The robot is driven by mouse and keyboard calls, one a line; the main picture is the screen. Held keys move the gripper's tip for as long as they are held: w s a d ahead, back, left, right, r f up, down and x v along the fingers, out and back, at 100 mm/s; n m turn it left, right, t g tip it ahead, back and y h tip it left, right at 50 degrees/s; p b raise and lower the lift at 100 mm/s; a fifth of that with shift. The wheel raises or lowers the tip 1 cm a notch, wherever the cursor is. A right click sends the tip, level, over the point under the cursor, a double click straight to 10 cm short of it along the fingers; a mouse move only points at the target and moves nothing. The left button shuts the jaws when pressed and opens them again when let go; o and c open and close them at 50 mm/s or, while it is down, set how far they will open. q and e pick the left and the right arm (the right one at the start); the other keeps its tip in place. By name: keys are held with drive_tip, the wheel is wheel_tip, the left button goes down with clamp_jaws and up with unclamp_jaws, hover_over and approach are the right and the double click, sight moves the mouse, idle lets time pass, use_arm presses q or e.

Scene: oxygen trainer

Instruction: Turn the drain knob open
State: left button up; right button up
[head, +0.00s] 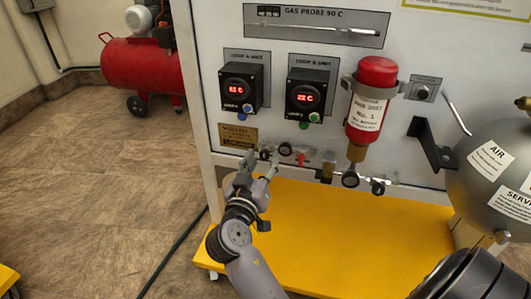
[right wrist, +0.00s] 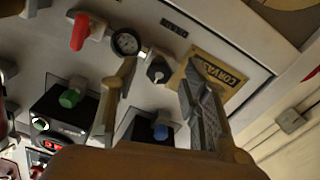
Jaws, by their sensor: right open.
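My right gripper (head: 261,162) is in front of the lower left of the white panel, below the yellow plate. It is open and empty. In the right wrist view its two fingers (right wrist: 158,78) are spread to either side of a small black knob (right wrist: 158,69) on a metal fitting. Whether a finger touches the knob cannot be told. My left gripper is not in view.
A red lever (head: 301,158) and a red cylinder (head: 372,95) are to the right along the panel. The Loop A unit (head: 240,86) and Loop B unit (head: 307,92) are above. A grey tank (head: 492,185) stands at right. A yellow platform (head: 330,245) lies below.

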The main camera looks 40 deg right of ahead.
drive_tip(key=shift+c, duration=0.3)
clamp_jaws()
idle(0.4)
